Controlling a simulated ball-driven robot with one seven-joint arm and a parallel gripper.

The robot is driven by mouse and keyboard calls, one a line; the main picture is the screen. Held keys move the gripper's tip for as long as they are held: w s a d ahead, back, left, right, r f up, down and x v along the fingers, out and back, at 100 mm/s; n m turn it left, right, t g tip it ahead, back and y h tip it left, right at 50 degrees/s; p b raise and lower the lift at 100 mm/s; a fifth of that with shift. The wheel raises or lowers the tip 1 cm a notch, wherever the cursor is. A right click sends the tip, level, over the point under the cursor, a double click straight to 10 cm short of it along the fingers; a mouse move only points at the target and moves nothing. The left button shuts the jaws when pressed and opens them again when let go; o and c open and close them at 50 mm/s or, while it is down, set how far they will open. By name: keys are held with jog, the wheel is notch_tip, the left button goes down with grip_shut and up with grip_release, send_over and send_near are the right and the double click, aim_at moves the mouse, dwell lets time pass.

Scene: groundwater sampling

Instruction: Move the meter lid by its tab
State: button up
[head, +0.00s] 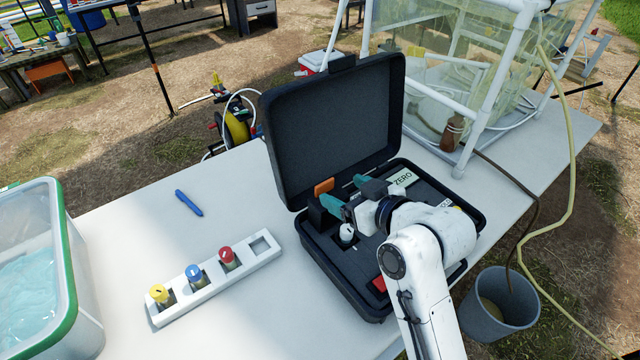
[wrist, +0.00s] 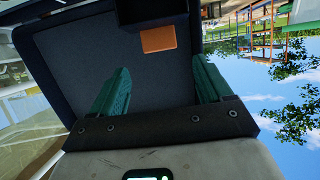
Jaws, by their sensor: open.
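A black case (head: 306,238) lies open on the table, its foam-lined lid (head: 335,125) standing up at the back. A dark tab (head: 343,62) juts from the lid's top edge. A small orange piece (head: 323,186) shows near the lid's lower left; the wrist view shows it too (wrist: 158,39), beyond the fingertips. I cannot tell whether it is fixed to the lid. My gripper (head: 350,194) is open and empty above the case, its teal fingers pointing at the lid. In the wrist view, the lid lining (wrist: 75,60) fills the space behind the fingers (wrist: 160,70). My arm hides part of the case.
A white-capped bottle (head: 347,232) and a ZERO label (head: 403,178) are in the case. A white rack (head: 215,286) with yellow, blue and red caps stands left, near a blue marker (head: 188,203). A water tub (head: 66,270) is far left; a framed tank (head: 450,85) stands behind right.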

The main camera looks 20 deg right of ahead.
aim_at(326, 184)
jog(key=x, duration=0.9)
jog(key=shift+w+a+f, duration=0.15)
jog(key=shift+w+f, duration=0.05)
jog(key=shift+w, duration=0.1)
jog(key=c, duration=1.4)
jog(key=shift+c, duration=0.2)
jog(key=shift+s, duration=0.1)
